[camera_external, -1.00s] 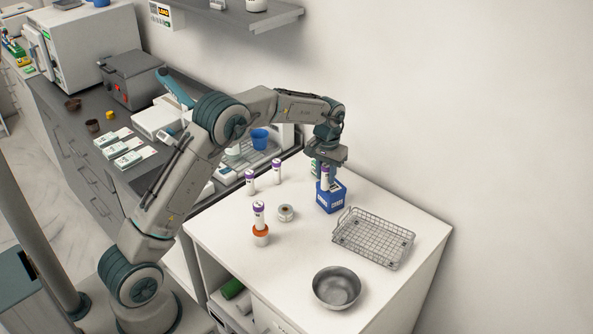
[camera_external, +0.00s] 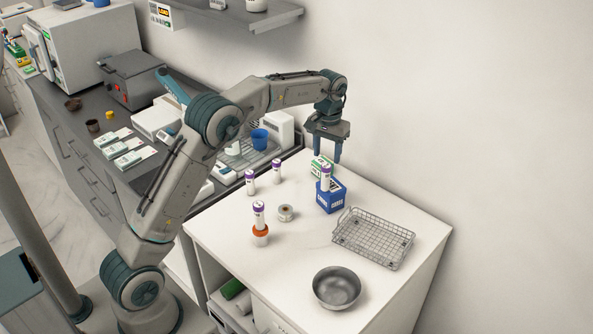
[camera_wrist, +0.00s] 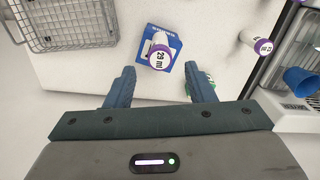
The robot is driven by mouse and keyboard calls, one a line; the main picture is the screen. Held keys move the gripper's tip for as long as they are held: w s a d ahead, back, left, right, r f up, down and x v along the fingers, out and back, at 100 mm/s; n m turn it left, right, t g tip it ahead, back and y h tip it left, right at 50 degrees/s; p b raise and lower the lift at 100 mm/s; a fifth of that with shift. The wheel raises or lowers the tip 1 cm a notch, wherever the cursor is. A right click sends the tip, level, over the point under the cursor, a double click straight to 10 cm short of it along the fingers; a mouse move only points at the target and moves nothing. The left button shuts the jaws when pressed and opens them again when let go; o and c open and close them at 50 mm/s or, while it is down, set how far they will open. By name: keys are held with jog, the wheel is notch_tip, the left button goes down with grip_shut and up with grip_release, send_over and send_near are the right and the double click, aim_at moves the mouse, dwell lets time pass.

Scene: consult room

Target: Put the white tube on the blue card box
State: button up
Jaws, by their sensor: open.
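A white tube with a purple cap (camera_external: 326,178) stands upright on the blue card box (camera_external: 331,203) near the back of the white table. In the wrist view, the tube (camera_wrist: 161,52) is seen from above over the blue box (camera_wrist: 151,32), its cap label facing the camera. My gripper (camera_external: 327,156) is open and empty above the tube, apart from it. In the wrist view, its two fingers (camera_wrist: 159,70) are spread wide. Similar purple-capped white tubes stand at the left: one (camera_external: 250,183), another (camera_external: 277,172), and one in an orange holder (camera_external: 260,215).
A green and white box (camera_external: 319,164) stands behind the blue box. A wire basket (camera_external: 373,238) lies to the right, a metal bowl (camera_external: 337,287) at the front, and a tape roll (camera_external: 286,213) in the middle. The front left of the table is clear.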

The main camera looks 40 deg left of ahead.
notch_tip(320, 180, up, 4)
jog(key=shift+s+r, duration=0.1)
jog(key=s+a+r+m+t, duration=0.1)
jog(key=s+r, duration=0.2)
jog(key=s, duration=0.7)
jog(key=s+r+t, duration=0.1)
jog(key=s+r, duration=0.3)
jog(key=s, duration=0.5)
jog(key=s+f+t, duration=0.1)
jog(key=s+f, duration=0.2)
jog(key=s, duration=0.6)
jog(key=s+a+f+m, duration=0.1)
jog(key=s+f, duration=0.3)
jog(key=s, duration=0.6)
jog(key=shift+s+f+t, duration=0.2)
jog(key=shift+f+t, duration=0.05)
jog(key=shift+t, duration=0.15)
jog(key=shift+o, duration=0.4)
jog(key=shift+f, duration=0.1)
